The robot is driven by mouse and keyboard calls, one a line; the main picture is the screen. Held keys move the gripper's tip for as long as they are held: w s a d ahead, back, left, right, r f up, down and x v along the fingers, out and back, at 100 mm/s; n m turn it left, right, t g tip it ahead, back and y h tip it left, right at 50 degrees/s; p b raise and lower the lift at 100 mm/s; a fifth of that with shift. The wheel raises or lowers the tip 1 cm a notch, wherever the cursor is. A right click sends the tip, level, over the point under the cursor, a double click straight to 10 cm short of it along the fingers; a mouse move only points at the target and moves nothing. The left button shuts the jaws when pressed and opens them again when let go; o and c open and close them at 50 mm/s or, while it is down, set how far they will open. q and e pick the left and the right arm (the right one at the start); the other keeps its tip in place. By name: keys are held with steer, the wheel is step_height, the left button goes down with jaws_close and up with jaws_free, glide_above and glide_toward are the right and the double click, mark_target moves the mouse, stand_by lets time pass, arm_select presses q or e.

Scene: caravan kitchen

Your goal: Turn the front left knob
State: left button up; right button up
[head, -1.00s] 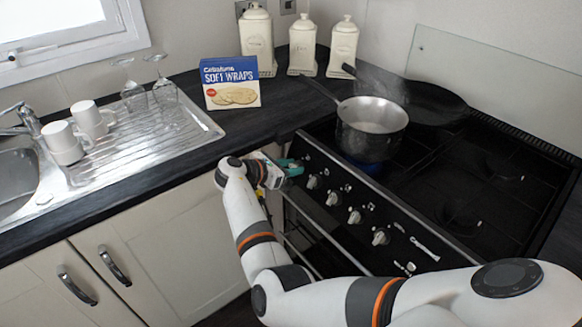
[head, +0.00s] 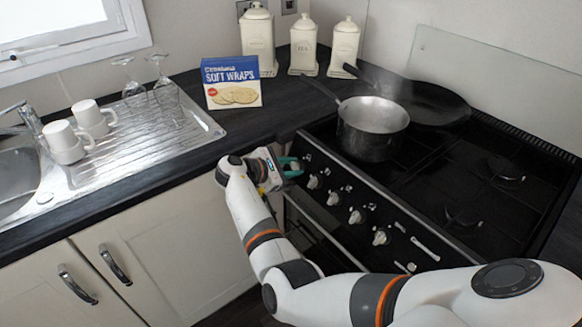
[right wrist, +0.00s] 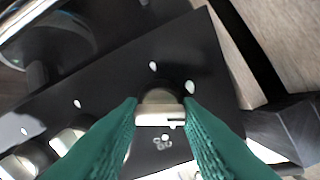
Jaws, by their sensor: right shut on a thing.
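The stove's front panel (head: 345,187) carries a row of silver knobs. My right gripper (head: 295,166) is at the panel's left end, its teal fingers shut on the leftmost knob. In the right wrist view the green fingers press on both sides of that silver knob (right wrist: 160,104), with its flat grip between the tips. In the head view the knob is mostly hidden by the fingers. A steel saucepan (head: 366,146) stands on the front left burner, and no flame shows under it. My left gripper is not in view.
A dark frying pan (head: 436,104) sits behind the saucepan. Other knobs, such as the second one (head: 313,182), lie to the right along the panel. A Soft Wraps box (head: 232,84) stands on the counter. The right burners are bare.

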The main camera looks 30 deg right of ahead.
steer(key=m, duration=0.3)
steer(key=m+b, duration=0.1)
steer(key=m, duration=0.2)
steer(key=shift+f+m, duration=0.1)
steer(key=shift+m, duration=0.2)
steer(key=m+b, duration=0.2)
steer(key=m, duration=0.4)
steer(key=shift+s, duration=0.1)
steer(key=shift+b, duration=0.3)
steer(key=o, duration=0.9)
steer(key=shift+o, duration=0.2)
steer(key=v, duration=1.2)
steer(key=shift+r, duration=0.2)
